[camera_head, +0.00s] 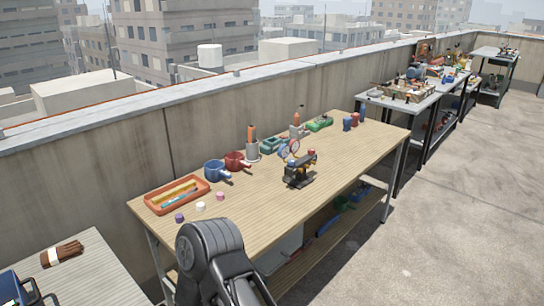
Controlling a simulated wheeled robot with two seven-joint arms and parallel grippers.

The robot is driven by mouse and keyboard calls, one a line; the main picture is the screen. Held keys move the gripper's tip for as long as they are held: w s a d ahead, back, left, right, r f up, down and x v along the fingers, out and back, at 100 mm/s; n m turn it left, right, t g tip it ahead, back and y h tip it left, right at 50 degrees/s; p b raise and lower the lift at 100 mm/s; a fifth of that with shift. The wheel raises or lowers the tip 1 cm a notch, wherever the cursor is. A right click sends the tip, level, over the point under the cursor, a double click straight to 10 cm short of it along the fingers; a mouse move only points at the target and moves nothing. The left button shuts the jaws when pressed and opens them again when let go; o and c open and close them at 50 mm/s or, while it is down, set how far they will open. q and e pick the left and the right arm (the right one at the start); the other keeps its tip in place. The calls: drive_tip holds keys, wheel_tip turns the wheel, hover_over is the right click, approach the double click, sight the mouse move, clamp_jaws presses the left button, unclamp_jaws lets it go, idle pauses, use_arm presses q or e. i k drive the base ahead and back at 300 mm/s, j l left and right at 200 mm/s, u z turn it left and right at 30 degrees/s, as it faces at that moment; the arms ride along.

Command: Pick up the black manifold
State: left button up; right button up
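The black manifold (299,170) stands on the wooden table (250,205), right of the middle of its top. It is a dark, upright piece with small red and blue knobs on top and some yellowish parts. Its far side is hidden. Neither of my grippers shows in the head view. A black rounded part of my own arm shows at the bottom centre, in front of the table's near edge, well apart from the manifold.
An orange tray (150,206), blue mug (213,171), red mug (235,160) and grey holder (252,151) line the table's left and back. Small caps (200,207) lie near the front left. Table space left of the manifold is clear. A concrete parapet (130,150) runs behind.

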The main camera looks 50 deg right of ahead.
sight(298, 178)
drive_tip(key=l, duration=0.55)
drive_tip(key=k+l+u, duration=0.1)
drive_tip(key=l, duration=0.4)
drive_tip(key=l+u, duration=0.1)
drive_tip(key=l, duration=0.45)
drive_tip(key=k+l, duration=0.1)
drive_tip(key=l, duration=0.4)
drive_tip(key=k+l+u, duration=0.1)
drive_tip(key=l, duration=0.45)
drive_tip(key=k+l, duration=0.1)
drive_tip(key=l, duration=0.4)
drive_tip(key=k+l+u, duration=0.1)
drive_tip(key=l, duration=0.45)
drive_tip(key=k+l+u, duration=0.1)
drive_tip(key=l, duration=0.4)
